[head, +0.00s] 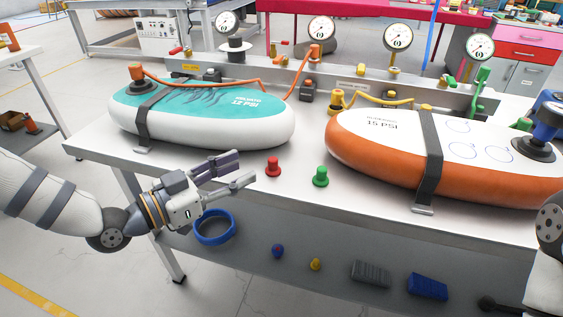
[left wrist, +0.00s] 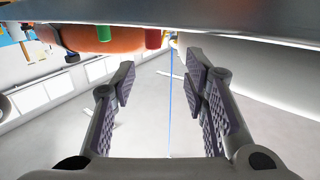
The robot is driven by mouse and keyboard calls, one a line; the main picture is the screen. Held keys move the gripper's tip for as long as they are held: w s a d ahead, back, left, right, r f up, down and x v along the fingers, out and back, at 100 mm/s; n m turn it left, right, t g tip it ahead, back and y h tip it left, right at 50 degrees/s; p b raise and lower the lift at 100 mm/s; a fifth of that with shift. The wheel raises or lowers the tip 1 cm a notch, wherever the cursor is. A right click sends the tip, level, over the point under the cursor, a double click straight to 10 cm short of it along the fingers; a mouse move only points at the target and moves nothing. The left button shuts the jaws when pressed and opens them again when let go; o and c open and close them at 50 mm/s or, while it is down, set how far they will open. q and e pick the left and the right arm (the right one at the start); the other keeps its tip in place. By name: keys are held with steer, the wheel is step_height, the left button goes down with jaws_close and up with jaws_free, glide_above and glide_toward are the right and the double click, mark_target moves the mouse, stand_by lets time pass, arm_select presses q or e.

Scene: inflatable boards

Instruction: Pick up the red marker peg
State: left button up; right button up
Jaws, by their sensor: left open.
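The red marker peg (head: 273,168) stands upright on the white table top, near its front edge, between the two inflatable boards. In the left wrist view the red peg (left wrist: 153,39) shows near the top, beyond the fingertips. A green peg (head: 320,177) stands to its right; it also shows in the left wrist view (left wrist: 104,33). My left gripper (head: 246,168) is open and empty at the table's front edge, just left of the red peg and apart from it.
A teal and white board (head: 200,128) lies behind left, and an orange and white board (head: 375,165) lies right. Behind them is a rail with gauges (head: 398,38) and hoses. A lower shelf (head: 330,255) holds a blue ring (head: 215,240) and small parts.

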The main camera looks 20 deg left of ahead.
mark_target(269, 162)
arm_select(q)
steer(key=x, duration=0.8)
steer(key=shift+d+f+b, duration=0.35)
steer(key=shift+d+b, duration=0.05)
steer(key=shift+d, duration=0.1)
jaws_close()
